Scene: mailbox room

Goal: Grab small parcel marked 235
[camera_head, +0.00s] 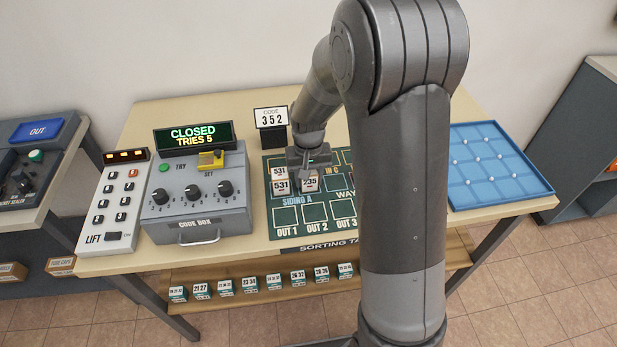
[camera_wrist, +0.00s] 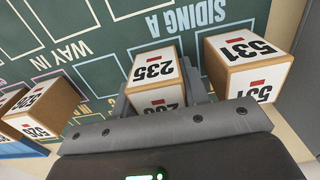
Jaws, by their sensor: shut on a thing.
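The small parcel marked 235 (camera_head: 311,182) is a tan box with white labels and a red mark, on the green sorting mat (camera_head: 286,217). In the wrist view the parcel (camera_wrist: 154,73) sits at my gripper's fingers, its number upside down. My gripper (camera_head: 309,160) reaches down from above and is shut on this parcel. In the wrist view my gripper (camera_wrist: 168,98) has its fingers at the box's sides. I cannot tell whether the parcel is lifted off the mat.
A parcel marked 531 (camera_head: 281,186) stands close on the left; it shows at right in the wrist view (camera_wrist: 248,62). A parcel marked 526 (camera_wrist: 42,108) is on the other side. The code box (camera_head: 197,197), keypad (camera_head: 116,203) and blue tray (camera_head: 495,165) flank the mat.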

